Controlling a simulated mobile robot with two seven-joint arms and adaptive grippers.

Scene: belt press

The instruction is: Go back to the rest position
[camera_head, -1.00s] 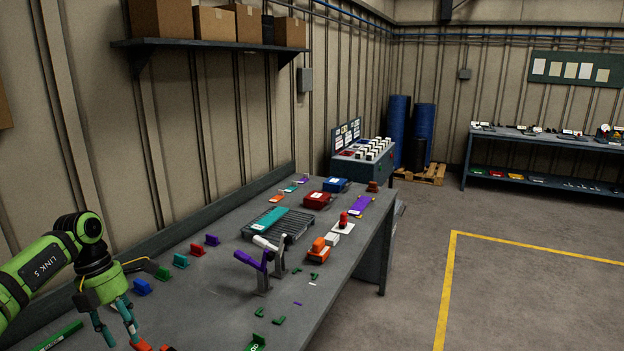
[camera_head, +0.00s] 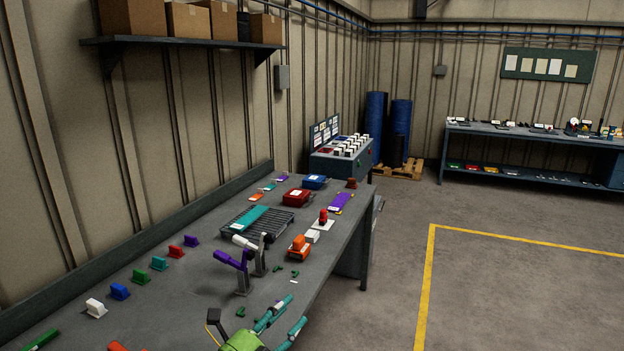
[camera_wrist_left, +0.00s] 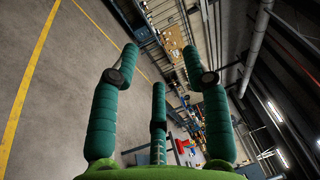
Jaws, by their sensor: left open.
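My left gripper (camera_head: 296,311) is low in the middle of the head view, at the front edge of the workbench (camera_head: 188,285). Its teal fingers are spread, with nothing between them. The left wrist view also shows the open fingers (camera_wrist_left: 160,55), with the floor and distant shelving beyond them. My right gripper is in neither view.
On the bench are a purple-handled lever (camera_head: 232,260), a roller conveyor (camera_head: 262,222), an orange block (camera_head: 299,244), a red button (camera_head: 323,216) and a row of coloured blocks including a blue one (camera_head: 120,291). Open floor (camera_head: 495,300) with yellow lines lies right.

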